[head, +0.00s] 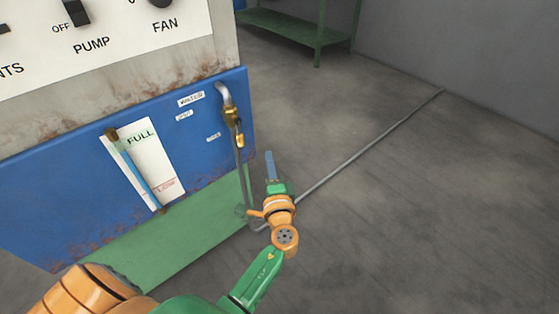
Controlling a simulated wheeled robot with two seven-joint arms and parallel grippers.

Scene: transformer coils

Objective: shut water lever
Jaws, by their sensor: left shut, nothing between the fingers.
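The water lever (235,126) is a small brass valve with a handle, on a grey pipe at the right edge of the blue panel, below a label reading WATER (191,99). Smaller labels beside it are too small to read surely. My left gripper (269,157) is shut and empty, its fingers pointing up, to the right of and a little below the valve in the picture. I cannot tell the exact gap in depth between them. The right gripper is not in view.
The blue panel (80,190) carries a level gauge (147,160) marked FULL and LOW. A control plate (110,50) with PUMP and FAN switches is above. A grey pipe (370,145) runs along the floor. A green shelf (290,28) stands behind. The right floor is clear.

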